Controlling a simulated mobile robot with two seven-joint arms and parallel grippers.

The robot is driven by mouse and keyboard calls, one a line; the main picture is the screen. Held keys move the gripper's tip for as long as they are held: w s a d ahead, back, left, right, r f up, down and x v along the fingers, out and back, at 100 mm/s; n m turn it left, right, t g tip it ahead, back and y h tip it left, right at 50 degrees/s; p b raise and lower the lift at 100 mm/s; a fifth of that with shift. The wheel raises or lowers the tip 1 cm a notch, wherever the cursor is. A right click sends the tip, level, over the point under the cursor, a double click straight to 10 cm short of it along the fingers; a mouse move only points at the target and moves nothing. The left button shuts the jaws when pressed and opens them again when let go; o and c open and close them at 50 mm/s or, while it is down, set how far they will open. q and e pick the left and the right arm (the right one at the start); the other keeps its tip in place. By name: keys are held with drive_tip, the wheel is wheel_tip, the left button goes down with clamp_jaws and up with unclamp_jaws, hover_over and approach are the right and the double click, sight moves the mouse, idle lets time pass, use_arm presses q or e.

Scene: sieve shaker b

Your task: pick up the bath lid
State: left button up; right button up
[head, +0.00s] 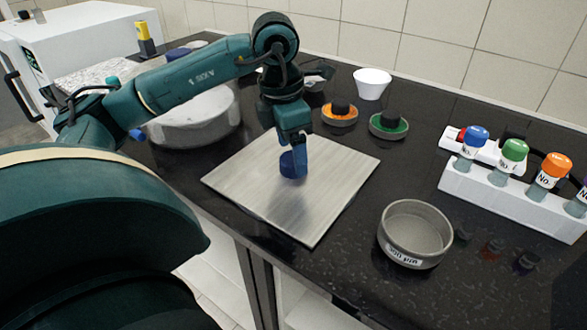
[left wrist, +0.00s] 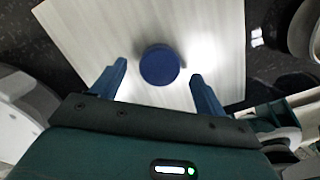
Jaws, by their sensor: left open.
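The bath lid looks like a flat, square, pale metal plate (head: 250,190) with a round blue knob (head: 293,163) near its middle. It lies level at the counter's front; whatever is under it is hidden. In the left wrist view the knob (left wrist: 159,65) shows from above on the plate (left wrist: 85,35). My left gripper (head: 294,170) points down over the knob, partly covering it in the head view. Its fingers (left wrist: 160,82) are spread wide, one on each side of the knob, with gaps and nothing held. My right gripper is not in view.
A grey sieve (head: 414,234) stands right of the plate. A white rack (head: 510,198) with several coloured-cap bottles is farther right. A round pale vessel (head: 195,118) is at left.

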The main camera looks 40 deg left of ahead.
use_arm(q)
wheel_tip(320, 180, down, 2)
drive_tip(key=shift+w+f, duration=0.1)
drive_tip(key=c, duration=1.4)
